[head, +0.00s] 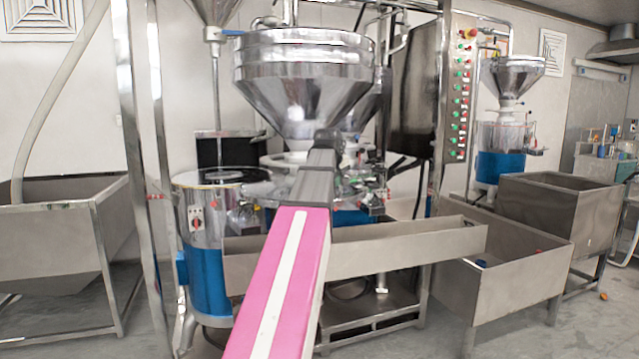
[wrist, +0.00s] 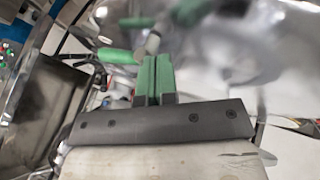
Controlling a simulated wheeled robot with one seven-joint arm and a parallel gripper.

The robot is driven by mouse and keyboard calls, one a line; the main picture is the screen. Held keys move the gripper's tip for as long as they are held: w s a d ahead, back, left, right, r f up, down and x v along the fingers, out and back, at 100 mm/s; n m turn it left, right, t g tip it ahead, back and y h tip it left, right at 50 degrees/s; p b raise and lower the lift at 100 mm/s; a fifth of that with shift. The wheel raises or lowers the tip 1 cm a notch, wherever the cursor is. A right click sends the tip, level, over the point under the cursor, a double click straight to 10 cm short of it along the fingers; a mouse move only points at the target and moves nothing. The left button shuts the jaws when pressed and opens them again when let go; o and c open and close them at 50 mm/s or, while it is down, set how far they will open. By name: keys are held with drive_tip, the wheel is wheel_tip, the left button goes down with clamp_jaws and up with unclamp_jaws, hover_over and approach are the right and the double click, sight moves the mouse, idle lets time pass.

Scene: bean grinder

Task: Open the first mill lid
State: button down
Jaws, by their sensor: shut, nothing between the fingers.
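A large steel funnel-shaped hopper (head: 300,72) with a banded rim stands above the mill in the centre of the head view. Below it are the mill's pale rounded parts and fittings, partly hidden behind my arm. I cannot tell for sure which part is the first mill lid. My gripper (wrist: 156,80) shows in the wrist view with its green fingers together and nothing between them. A blurred shiny metal surface (wrist: 235,50) fills the right side there. Green handle-like parts (wrist: 117,56) are just beyond the fingertips; contact is unclear. In the head view my arm hides the fingers.
A steel trough (head: 400,245) crosses in front of the mill. A blue-and-steel drum (head: 206,265) stands left of it. Steel bins (head: 500,280) stand right, and a large tank (head: 60,220) left. A button panel (head: 461,95) is behind. Some grey floor is bare at front left.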

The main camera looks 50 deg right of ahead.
sight(348, 192)
drive_tip(key=shift+s+d, duration=0.35)
drive_tip(key=shift+d, duration=0.45)
drive_tip(key=shift+s+d, duration=0.3)
drive_tip(key=shift+d, duration=0.45)
drive_tip(key=shift+s+d, duration=0.35)
drive_tip(key=shift+d, duration=0.45)
drive_tip(key=shift+a, duration=0.1)
